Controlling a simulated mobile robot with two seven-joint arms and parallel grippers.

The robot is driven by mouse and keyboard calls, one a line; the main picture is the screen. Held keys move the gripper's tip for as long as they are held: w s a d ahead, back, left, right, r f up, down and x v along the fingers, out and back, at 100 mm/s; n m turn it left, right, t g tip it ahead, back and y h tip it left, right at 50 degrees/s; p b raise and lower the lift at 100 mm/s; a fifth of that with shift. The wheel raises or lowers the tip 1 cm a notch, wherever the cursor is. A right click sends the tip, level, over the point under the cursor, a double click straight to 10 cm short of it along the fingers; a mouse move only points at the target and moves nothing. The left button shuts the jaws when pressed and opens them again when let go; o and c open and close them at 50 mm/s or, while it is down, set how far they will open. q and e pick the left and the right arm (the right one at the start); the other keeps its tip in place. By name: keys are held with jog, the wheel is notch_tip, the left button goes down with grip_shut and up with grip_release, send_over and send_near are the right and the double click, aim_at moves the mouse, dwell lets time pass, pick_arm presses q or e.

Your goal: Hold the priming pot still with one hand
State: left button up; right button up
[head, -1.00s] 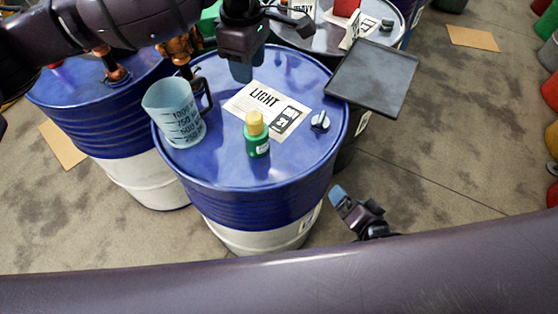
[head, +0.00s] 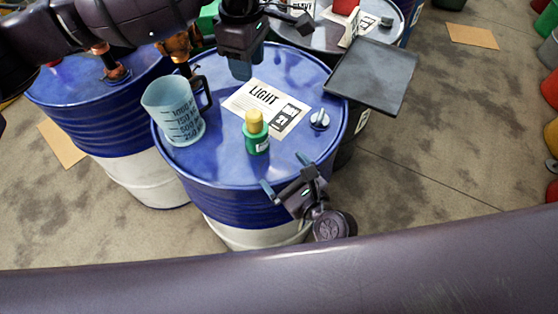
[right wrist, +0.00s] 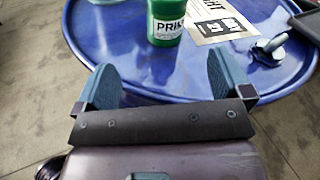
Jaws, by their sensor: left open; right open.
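The priming pot (head: 256,138), a small green pot with a yellow top and a white label, stands upright on the blue drum (head: 225,165). In the right wrist view the pot (right wrist: 164,22) is ahead of the finger gap, its top cut off. My right gripper (head: 285,174) is open and empty at the drum's near rim, its blue fingers pointing toward the pot without touching it. My left gripper (head: 241,68) points down over the far part of the drum top, behind the pot, and is open; its fingers are partly hidden.
A translucent measuring jug (head: 172,115) stands left of the pot. A LIGHT card (head: 262,98) lies behind it, and a drum tap or cap (head: 320,120) sits to the right. A dark tray (head: 372,75) juts out beyond the drum's right side.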

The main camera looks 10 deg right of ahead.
aim_at(261, 137)
jog(key=m, duration=0.1)
jog(key=w+a+r+m+t, duration=0.1)
jog(key=w+m+t, duration=0.1)
jog(key=shift+w+a+r+m+h, duration=0.2)
jog(key=shift+r+m+h, duration=0.1)
jog(key=shift+h, duration=0.1)
jog(key=x, duration=1)
jog(key=shift+w+a, duration=0.1)
jog(key=shift+w, duration=0.05)
jog(key=shift+f, duration=0.1)
jog(key=c, duration=1.2)
